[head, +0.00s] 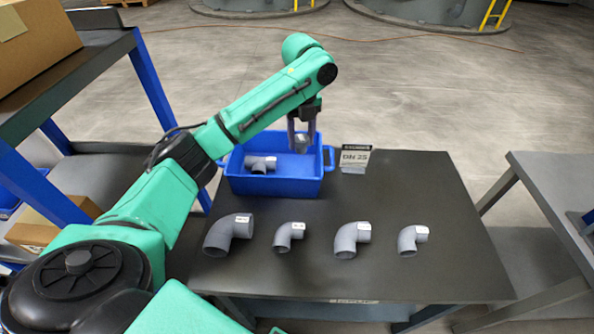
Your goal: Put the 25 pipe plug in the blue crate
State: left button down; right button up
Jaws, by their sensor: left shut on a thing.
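My left gripper (303,138) points down over the right part of the blue crate (275,185). It is shut on a small grey part (302,143), which looks like the pipe plug; the fingers hide much of it and I cannot read its size. The crate stands at the back left of the dark table. A grey tee-shaped fitting (260,163) lies inside it on the left. My right gripper is not in view.
Several grey pipe elbows stand in a row along the table front, including a large one (229,234) at left and a small one (412,240) at right. The dark table (430,190) is clear at the back right. A shelf (90,60) with a cardboard box (40,40) stands left.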

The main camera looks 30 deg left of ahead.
pick_arm(q)
jog(key=f, duration=1.2)
jog(key=shift+w+f+p, duration=0.2)
jog(key=shift+w+p, duration=0.05)
jog(key=shift+p, duration=0.15)
jog(key=shift+f, duration=0.35)
jog(key=shift+w+f, duration=0.1)
jog(key=shift+f, duration=0.05)
jog(key=shift+c, duration=1.7)
grip_release()
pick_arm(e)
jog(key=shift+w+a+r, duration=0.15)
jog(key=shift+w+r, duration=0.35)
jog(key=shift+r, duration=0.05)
pick_arm(q)
notch_tip(320, 180, up, 12)
jog(key=shift+r+b, duration=0.15)
jog(key=shift+b, duration=0.25)
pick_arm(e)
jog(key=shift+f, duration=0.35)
